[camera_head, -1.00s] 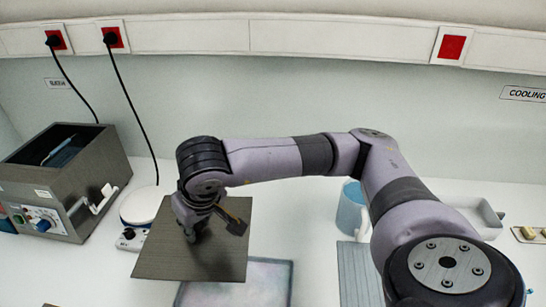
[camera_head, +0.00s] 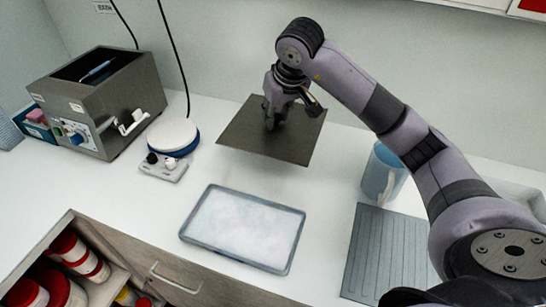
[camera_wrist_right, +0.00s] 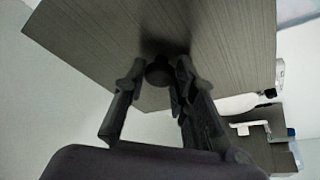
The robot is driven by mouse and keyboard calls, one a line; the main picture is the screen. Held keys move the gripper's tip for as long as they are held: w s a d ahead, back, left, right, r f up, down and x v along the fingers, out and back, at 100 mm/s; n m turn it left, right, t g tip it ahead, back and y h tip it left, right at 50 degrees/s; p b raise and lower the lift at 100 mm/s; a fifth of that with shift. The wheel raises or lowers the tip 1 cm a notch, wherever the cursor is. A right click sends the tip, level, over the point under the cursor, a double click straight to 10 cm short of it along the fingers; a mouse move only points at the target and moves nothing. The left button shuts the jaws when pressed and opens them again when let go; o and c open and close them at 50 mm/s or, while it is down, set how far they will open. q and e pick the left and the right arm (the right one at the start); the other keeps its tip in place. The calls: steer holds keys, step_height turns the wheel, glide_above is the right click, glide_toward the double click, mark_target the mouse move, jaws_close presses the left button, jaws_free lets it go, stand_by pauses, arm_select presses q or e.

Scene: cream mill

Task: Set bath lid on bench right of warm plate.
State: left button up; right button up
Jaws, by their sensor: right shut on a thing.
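The bath lid (camera_head: 290,142) is a flat dark grey square plate. My right gripper (camera_head: 272,118) is shut on its knob, and the lid hangs over the bench, right of the warm plate; whether it touches the bench is unclear. In the right wrist view the fingers (camera_wrist_right: 158,80) close around the dark knob, with the lid (camera_wrist_right: 225,40) spread beyond them. The warm plate (camera_head: 173,135) has a round white top and a small control box in front. The open metal bath (camera_head: 100,95) stands at the left with a blue thing inside. My left gripper is not in view.
A white tray (camera_head: 244,228) with a grey rim lies in front of the lid. A blue mug (camera_head: 382,172) and a grey ribbed mat (camera_head: 385,255) are to the right. An open drawer (camera_head: 75,270) with red-lidded jars is at front left. The bench (camera_head: 225,178) is bare around the tray.

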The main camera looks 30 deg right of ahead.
step_height(320, 180, down, 9)
steer(key=shift+r+p, duration=0.15)
steer(key=shift+p, duration=0.55)
step_height(320, 180, down, 4)
steer(key=shift+a+r+p, duration=0.1)
steer(key=shift+p, duration=0.25)
steer(key=shift+f, duration=0.4)
steer(key=shift+f, duration=0.1)
steer(key=o, duration=1.1)
steer(key=shift+c, duration=0.2)
